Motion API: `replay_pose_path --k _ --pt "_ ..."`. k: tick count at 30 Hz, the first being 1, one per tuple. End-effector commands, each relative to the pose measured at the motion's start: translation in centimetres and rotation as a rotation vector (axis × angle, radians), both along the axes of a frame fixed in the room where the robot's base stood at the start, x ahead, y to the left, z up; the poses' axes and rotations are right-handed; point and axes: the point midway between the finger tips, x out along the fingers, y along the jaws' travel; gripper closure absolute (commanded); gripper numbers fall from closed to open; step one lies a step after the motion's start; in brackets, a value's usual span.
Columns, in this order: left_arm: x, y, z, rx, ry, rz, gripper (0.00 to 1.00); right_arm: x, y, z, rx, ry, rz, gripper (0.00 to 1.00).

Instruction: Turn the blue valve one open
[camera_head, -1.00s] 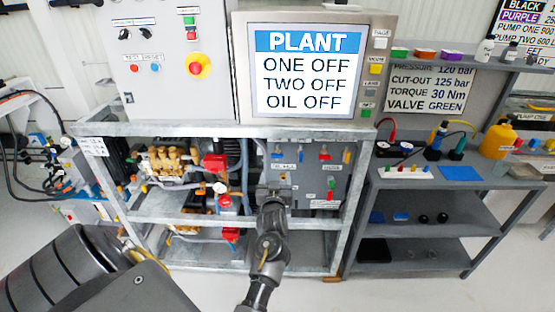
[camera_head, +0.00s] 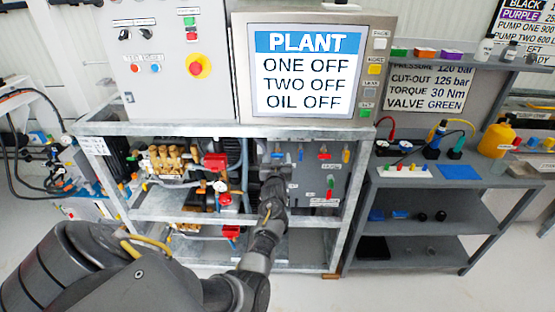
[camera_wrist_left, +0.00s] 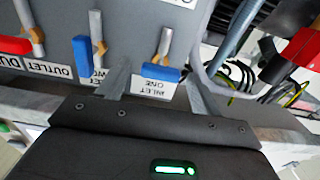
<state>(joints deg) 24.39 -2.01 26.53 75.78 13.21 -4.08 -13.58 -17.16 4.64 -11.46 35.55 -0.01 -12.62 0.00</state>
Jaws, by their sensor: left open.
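The blue valve one handle (camera_wrist_left: 160,73) is in the wrist view, above the upside-down label "INLET ONE" (camera_wrist_left: 150,86). Its pale metal stem (camera_wrist_left: 165,42) runs up from it. My left gripper (camera_wrist_left: 159,78) is open, with one finger on each side of this handle and gaps showing on both sides. In the head view my left gripper (camera_head: 279,160) is in front of the grey valve panel, and its body hides part of that area. My right gripper is not in view.
Another blue handle (camera_wrist_left: 83,57) is left of the gripper in the wrist view, and a red handle (camera_wrist_left: 14,45) is further left. Red parts (camera_wrist_left: 292,58) and hoses are at the right. A metal frame rail (camera_head: 220,131) crosses above the valves.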

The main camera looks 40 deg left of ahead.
Motion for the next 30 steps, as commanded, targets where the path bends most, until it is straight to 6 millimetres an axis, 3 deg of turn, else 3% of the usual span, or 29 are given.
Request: replay_pose_path --k 5,15,30 --pt "0.0 -0.02 0.01 0.0 0.0 0.0 0.36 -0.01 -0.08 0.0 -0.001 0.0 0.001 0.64" --pt "0.01 -0.08 0.0 0.0 0.0 -0.001 0.79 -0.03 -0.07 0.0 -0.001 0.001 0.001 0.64" --pt "0.07 -0.21 -0.1 -0.124 -0.094 -0.003 0.79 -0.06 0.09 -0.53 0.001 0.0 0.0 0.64"
